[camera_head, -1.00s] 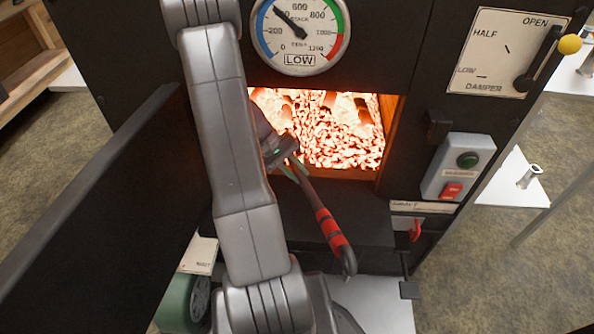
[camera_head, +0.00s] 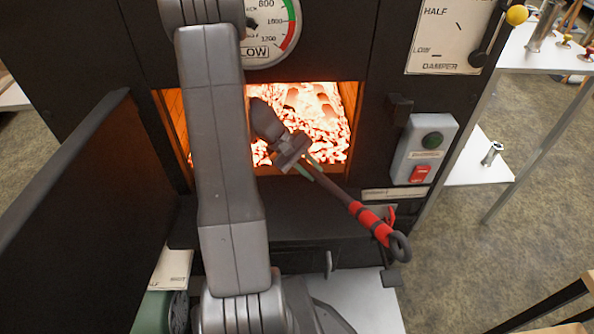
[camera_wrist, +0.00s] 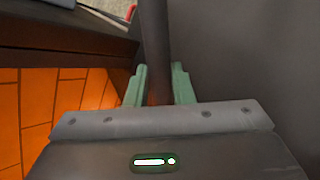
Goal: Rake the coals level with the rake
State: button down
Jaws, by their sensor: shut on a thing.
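My gripper (camera_head: 305,162) is shut on the rake (camera_head: 336,190), a dark rod with red bands and a looped end. It holds the shaft in front of the firebox opening. The looped end points out toward the lower right. The rake's head is hidden behind my arm and gripper. In the wrist view the dark shaft (camera_wrist: 155,45) stands between the two green fingers (camera_wrist: 157,88). The glowing coals (camera_head: 325,125) lie in the firebox behind my gripper. They look uneven, with a few larger lumps toward the back. My arm covers the left part of the bed.
The open black firebox door (camera_head: 75,210) stands at the left. A dark ledge (camera_head: 290,225) runs below the opening. Orange-lit brick (camera_wrist: 35,110) lines the firebox.

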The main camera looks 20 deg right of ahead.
jog(key=shift+s+d, duration=0.2)
jog(key=shift+d, duration=0.35)
jog(key=shift+s+d, duration=0.15)
jog(key=shift+d, duration=0.4)
jog(key=shift+w+a, duration=0.1)
jog(key=w+a, duration=0.1)
jog(key=a, duration=0.3)
jog(key=w+a+p, duration=0.1)
jog(key=a, duration=0.4)
jog(key=w+a, duration=0.2)
jog(key=a, duration=0.3)
jog(key=shift+a, duration=0.15)
